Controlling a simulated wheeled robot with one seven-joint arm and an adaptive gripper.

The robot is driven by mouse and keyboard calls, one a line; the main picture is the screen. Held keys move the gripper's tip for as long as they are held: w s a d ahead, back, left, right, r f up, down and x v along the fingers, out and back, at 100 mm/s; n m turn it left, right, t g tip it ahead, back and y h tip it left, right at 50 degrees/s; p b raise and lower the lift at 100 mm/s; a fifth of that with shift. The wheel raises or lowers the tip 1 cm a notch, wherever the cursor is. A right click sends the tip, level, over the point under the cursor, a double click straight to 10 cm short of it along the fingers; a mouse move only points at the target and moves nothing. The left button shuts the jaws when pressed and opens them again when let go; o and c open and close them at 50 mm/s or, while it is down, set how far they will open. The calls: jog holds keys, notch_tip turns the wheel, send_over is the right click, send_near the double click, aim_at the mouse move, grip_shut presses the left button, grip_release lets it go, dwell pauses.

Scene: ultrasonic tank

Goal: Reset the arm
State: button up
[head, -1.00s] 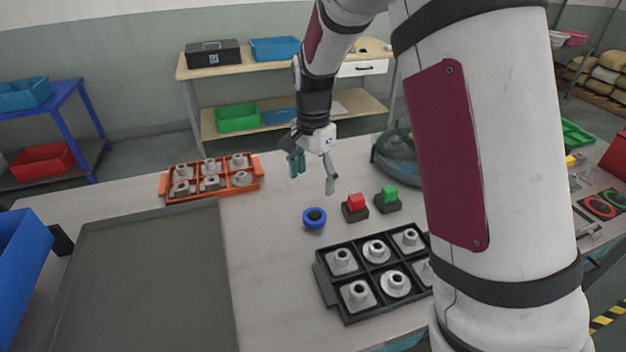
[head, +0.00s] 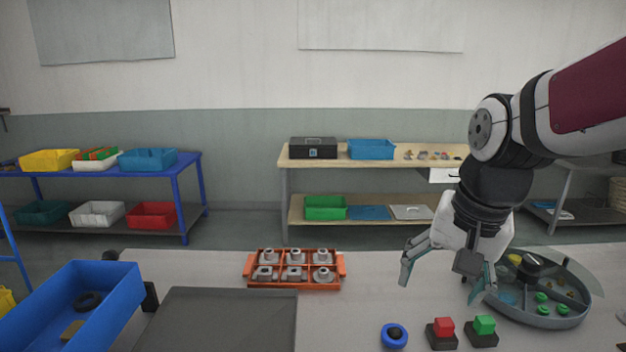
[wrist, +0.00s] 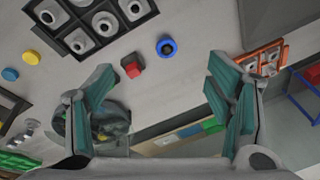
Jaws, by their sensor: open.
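My gripper (head: 440,272) is open and empty, raised above the table at the right in the head view. In the wrist view my gripper (wrist: 168,105) shows its two teal-padded fingers wide apart with nothing between them. Below it on the table (head: 350,312) are a blue round button (head: 394,336), a red button (head: 443,328) and a green button (head: 484,326). The blue button (wrist: 166,47) and the red button (wrist: 132,70) also show in the wrist view. My gripper touches none of them.
An orange tray (head: 294,284) of metal parts stands left of my gripper. A round grey basin (head: 540,319) is close on its right. A black tray (wrist: 75,60) of metal parts shows in the wrist view. A blue bin (head: 112,300) and a dark grey panel (head: 225,320) are left.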

jog(key=s+r+n+t, duration=0.2)
jog(key=s+n, duration=0.3)
jog(key=s, duration=0.8)
jog(key=shift+s+d+n+h, duration=0.15)
jog(key=shift+d+n+h, duration=0.05)
jog(key=shift+n+h, duration=0.1)
jog(key=shift+d, duration=0.1)
